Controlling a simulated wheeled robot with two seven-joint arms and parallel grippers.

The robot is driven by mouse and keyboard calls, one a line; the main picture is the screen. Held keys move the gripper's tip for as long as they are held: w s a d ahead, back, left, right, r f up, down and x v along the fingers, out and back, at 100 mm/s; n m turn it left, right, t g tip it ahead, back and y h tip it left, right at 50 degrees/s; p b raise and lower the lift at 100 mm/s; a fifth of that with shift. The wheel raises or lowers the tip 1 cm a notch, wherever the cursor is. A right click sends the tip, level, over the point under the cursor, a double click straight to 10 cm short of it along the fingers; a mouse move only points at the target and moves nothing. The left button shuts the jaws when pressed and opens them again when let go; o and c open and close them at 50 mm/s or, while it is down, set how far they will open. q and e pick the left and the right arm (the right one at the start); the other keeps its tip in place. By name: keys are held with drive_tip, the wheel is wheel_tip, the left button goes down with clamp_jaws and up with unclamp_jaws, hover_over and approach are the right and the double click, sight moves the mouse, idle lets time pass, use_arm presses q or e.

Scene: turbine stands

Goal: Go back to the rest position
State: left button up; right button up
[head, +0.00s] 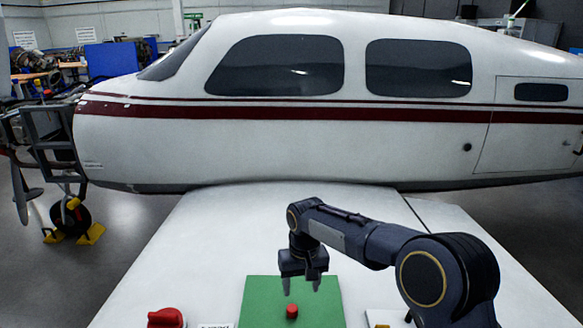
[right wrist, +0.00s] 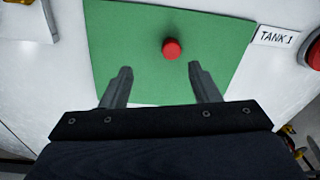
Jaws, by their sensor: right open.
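My right gripper (head: 301,284) hangs above a green mat (head: 263,292) on the white wing. In the right wrist view its two fingers (right wrist: 160,84) are spread apart with nothing between them. A small red cylinder-like piece (head: 292,311) is on the green mat. In the right wrist view this red piece (right wrist: 172,49) lies beyond the fingertips, apart from them. My left gripper is in neither view.
A white and dark red airplane (head: 330,140) stands behind the wing (head: 210,225). A larger red knob-like object (head: 166,318) is left of the mat, beside a "TANK 1" label (right wrist: 277,37). A pale block (head: 380,317) is right of the mat.

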drive_tip(key=s+d+r+m+t+y+b, duration=0.1)
drive_tip(key=s+d+r, duration=0.3)
drive_tip(key=s+d, duration=0.4)
drive_tip(key=s+d+r+m+t+y+b, duration=0.1)
drive_tip(key=s+d+r+y, duration=0.1)
drive_tip(key=s+d+r, duration=0.45)
drive_tip(key=s+d+f+m+t+b, duration=0.1)
drive_tip(key=s+d+f, duration=0.1)
drive_tip(key=s, duration=0.6)
drive_tip(key=s+d+f+m+t+b, duration=0.1)
drive_tip(key=s+f+t, duration=0.1)
drive_tip(key=s+f, duration=0.3)
drive_tip(key=s, duration=0.4)
drive_tip(key=shift+s+d+f, duration=0.25)
drive_tip(key=shift+d+f, duration=0.05)
drive_tip(key=shift+d, duration=0.1)
